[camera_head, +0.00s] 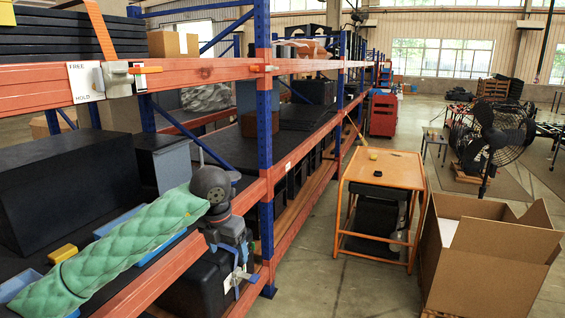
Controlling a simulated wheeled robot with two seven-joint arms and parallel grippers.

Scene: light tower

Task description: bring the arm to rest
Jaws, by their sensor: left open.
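My left arm comes in from the lower left, in a green quilted sleeve, with a dark wrist joint beyond it. My left gripper (239,278) hangs below the wrist, pointing down in front of the rack's lower orange beam. Its jaws are open, and I see nothing held between them. My right gripper is not in view.
A tall rack (264,120) with blue posts and orange beams fills the left, with dark boxes on its shelves. An orange table (384,165) stands in the middle. An open cardboard box (485,265) is at lower right, a black fan (490,138) behind it. Bare floor lies between rack and table.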

